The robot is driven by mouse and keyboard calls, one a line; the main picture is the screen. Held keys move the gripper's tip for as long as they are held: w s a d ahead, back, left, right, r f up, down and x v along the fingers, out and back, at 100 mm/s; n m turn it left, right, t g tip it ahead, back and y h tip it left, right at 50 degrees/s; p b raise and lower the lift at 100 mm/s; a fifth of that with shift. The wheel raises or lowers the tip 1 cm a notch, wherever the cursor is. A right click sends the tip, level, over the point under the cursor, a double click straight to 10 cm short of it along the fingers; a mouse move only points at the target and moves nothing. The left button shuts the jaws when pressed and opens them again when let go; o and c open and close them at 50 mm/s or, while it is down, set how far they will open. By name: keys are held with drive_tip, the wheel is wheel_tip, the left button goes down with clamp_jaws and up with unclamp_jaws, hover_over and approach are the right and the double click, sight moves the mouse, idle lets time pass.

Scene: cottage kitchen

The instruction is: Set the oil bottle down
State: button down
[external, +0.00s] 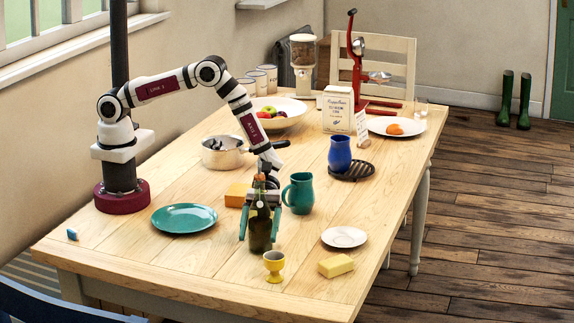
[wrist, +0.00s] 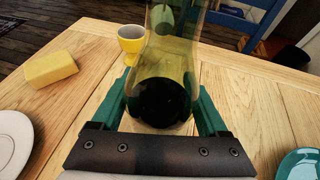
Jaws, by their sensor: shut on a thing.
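The oil bottle (external: 260,234) is dark green glass with a reddish-brown top, upright at the near part of the wooden table. My gripper (external: 260,222) is shut on it, with one green finger on each side of the body. In the wrist view the oil bottle (wrist: 165,95) fills the space between the fingers of my gripper (wrist: 163,105), with dark contents at its bottom. Its base is at or very near the tabletop; I cannot tell whether it touches.
A yellow egg cup (external: 274,266) stands just in front of the bottle. A teal mug (external: 299,193) is close at the right, an orange block (external: 237,195) behind left. A teal plate (external: 184,218), white saucer (external: 344,237) and yellow block (external: 336,265) lie around. Bare wood shows at the near left.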

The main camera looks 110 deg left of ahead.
unclamp_jaws()
drive_tip(key=shift+a+r, duration=0.1)
drive_tip(key=shift+r, duration=0.1)
drive_tip(key=v, duration=1.2)
drive_tip(key=s+d+r+m+g+y, duration=0.1)
drive_tip(key=s+r+m+g+y, duration=0.2)
drive_tip(key=s+r+m, duration=0.5)
drive_tip(key=s+d+r+m+g+y, duration=0.2)
drive_tip(key=s+r+m+y, duration=0.15)
drive_tip(key=s+m, duration=0.55)
drive_tip(key=s+a+m+t+y, duration=0.1)
drive_tip(key=s+a+m+y, duration=0.3)
drive_tip(key=s, duration=0.3)
drive_tip(key=s+a+r+m+y, duration=0.1)
drive_tip(key=s+a+m+y, duration=0.3)
drive_tip(key=s, duration=0.4)
drive_tip(key=shift+s+a+r+m+t, duration=0.15)
drive_tip(key=shift+a+r+m+t, duration=0.2)
drive_tip(key=shift+a+m, duration=0.35)
